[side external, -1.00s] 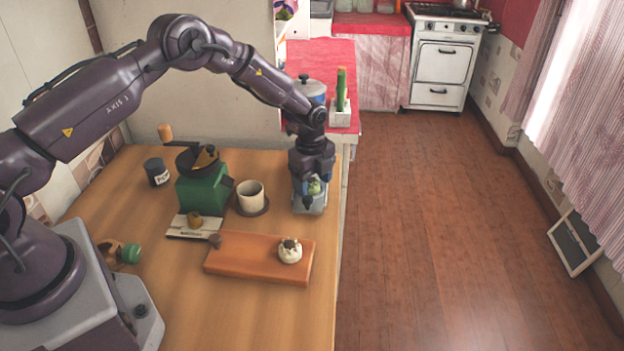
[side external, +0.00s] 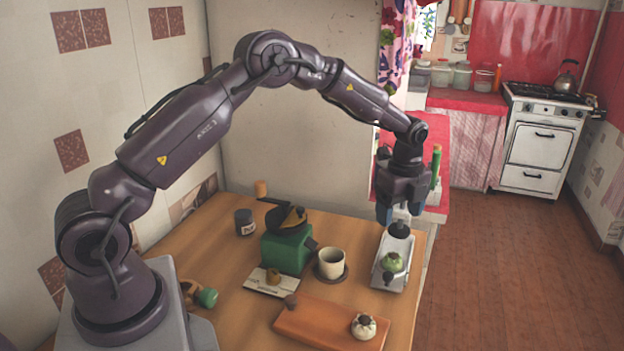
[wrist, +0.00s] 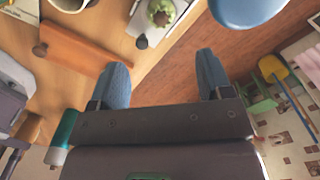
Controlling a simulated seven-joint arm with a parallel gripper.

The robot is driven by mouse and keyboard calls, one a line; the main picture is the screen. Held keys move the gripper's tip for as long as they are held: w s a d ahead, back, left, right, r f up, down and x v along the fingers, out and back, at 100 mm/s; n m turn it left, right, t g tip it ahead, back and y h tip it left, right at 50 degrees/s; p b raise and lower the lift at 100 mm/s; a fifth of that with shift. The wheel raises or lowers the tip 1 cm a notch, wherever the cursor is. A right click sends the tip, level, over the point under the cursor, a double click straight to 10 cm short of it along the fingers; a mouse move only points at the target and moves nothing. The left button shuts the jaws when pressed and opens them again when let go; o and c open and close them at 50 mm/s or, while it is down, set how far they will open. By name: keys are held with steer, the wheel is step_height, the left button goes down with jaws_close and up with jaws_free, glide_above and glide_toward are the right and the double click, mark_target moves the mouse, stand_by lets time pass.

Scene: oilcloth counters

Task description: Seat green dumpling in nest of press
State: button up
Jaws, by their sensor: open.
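The green dumpling (side external: 393,262) sits on the pale grey press (side external: 388,284) at the right edge of the wooden counter. Whether the dumpling lies fully down in the nest I cannot tell. In the wrist view the dumpling (wrist: 161,12) and press (wrist: 137,22) are at the top edge, partly cut off, beyond my spread fingers (wrist: 163,78).
The counter drops to the floor at right.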

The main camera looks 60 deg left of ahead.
steer(key=s+d+r+n+t, duration=0.1)
steer(key=s+d+r+n, duration=0.1)
steer(key=s+r+n, duration=0.5)
steer(key=s+d+r+n+t, duration=0.15)
steer(key=s+r, duration=0.35)
steer(key=r, duration=0.6)
steer(key=s+d+r+n+t, duration=0.1)
steer(key=s+n, duration=0.3)
steer(key=s, duration=0.5)
steer(key=s+r+n+t, duration=0.1)
steer(key=s+n, duration=0.4)
steer(key=s, duration=0.5)
steer(key=shift+s+d+r+t, duration=0.15)
steer(key=shift+s+d+t, duration=0.2)
steer(key=shift+t, duration=0.2)
steer(key=shift+n, duration=0.25)
